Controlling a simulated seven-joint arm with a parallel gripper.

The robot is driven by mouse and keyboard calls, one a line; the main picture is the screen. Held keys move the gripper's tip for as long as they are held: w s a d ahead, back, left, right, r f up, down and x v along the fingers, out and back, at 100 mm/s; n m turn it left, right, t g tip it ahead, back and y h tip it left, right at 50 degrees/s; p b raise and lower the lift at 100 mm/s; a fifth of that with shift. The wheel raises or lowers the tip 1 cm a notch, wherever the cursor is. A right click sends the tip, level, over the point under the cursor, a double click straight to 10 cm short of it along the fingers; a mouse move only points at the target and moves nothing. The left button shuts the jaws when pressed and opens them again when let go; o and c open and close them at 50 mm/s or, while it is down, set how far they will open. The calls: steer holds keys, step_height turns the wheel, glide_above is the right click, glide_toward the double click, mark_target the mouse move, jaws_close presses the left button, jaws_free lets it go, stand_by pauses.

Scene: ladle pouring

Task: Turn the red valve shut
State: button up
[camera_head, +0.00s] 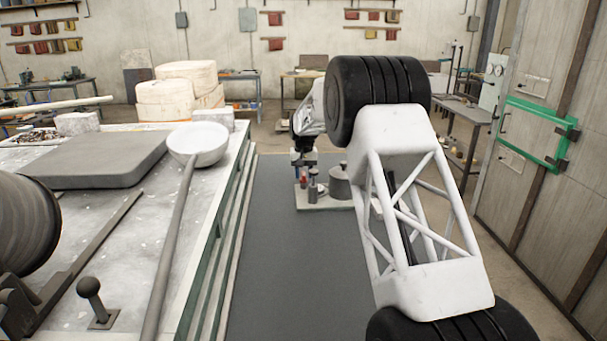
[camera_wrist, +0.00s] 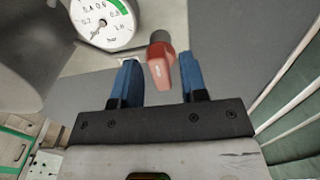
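The red valve (camera_wrist: 161,73) has a tapered red handle on a dark round stem. In the wrist view its handle reaches into the gap between the two blue fingers of my gripper (camera_wrist: 158,60). My gripper is open, with space visible on both sides of the handle. In the head view my gripper (camera_head: 303,158) is small and far off at the end of my arm, just above a small red patch that appears to be the valve (camera_head: 303,176). A round pressure gauge (camera_wrist: 105,22) with a green band is beside the valve.
A pale base (camera_head: 325,200) carries a dark cylinder and a grey lidded pot (camera_head: 340,181). A workbench at the left holds a long-handled ladle (camera_head: 198,144) and a grey slab (camera_head: 95,160). Bare dark floor matting (camera_head: 290,260) lies between bench and my arm.

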mark_target(304, 173)
stand_by(0.3)
steer(key=shift+r, duration=3.9)
